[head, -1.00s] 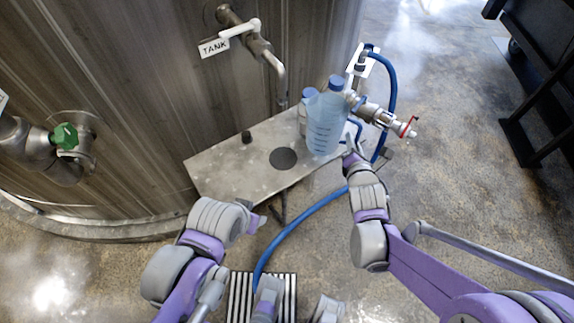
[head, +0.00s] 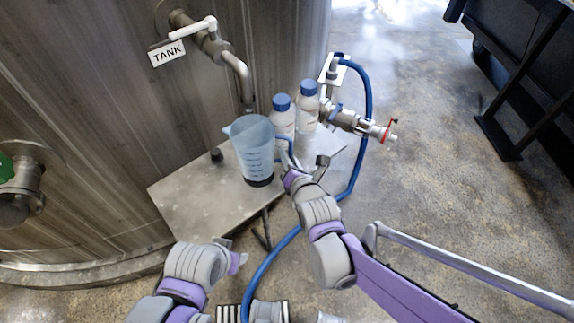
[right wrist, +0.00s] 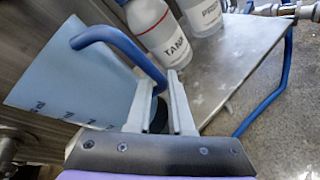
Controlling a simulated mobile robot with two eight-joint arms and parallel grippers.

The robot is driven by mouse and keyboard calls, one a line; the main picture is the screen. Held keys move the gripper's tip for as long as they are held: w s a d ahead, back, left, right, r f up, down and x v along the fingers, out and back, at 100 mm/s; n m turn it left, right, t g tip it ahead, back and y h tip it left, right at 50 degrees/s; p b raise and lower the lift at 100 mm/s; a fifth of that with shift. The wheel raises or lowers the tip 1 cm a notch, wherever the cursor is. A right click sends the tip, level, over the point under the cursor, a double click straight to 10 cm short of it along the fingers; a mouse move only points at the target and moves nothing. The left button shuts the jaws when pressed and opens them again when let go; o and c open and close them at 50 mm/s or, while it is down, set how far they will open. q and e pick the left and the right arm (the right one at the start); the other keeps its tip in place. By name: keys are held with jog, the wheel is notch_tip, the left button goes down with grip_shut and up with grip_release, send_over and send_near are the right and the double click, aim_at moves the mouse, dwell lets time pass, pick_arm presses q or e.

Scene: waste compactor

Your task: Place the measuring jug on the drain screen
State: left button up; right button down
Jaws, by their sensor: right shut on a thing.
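The measuring jug (head: 253,150) is translucent blue, with printed marks and a blue handle. It is upright over the drain screen (head: 259,183), a dark disc in the metal shelf, mostly hidden behind the jug's base. I cannot tell whether the base touches it. My right gripper (head: 287,160) is shut on the jug's handle, at the jug's right side. In the right wrist view the jug (right wrist: 70,85) looks tilted, and its handle (right wrist: 112,45) runs down between my fingers (right wrist: 160,112). My left gripper (head: 238,260) is low, in front of the shelf; its opening is unclear.
Two white bottles with blue caps, a nearer one (head: 283,118) and a farther one (head: 307,108), stand just right of the jug. The tank tap (head: 238,72) hangs above and behind it. A blue hose (head: 366,110) loops at right. The shelf's left part (head: 195,205) is mostly bare.

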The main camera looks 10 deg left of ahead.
jog(key=shift+f+b, duration=0.3)
jog(key=shift+f, duration=1.25)
jog(key=shift+f, duration=0.2)
jog(key=c, duration=0.8)
grip_release()
jog(key=shift+r, duration=0.1)
jog(key=shift+r, duration=0.2)
jog(key=v, duration=1.2)
jog(key=shift+p, duration=0.3)
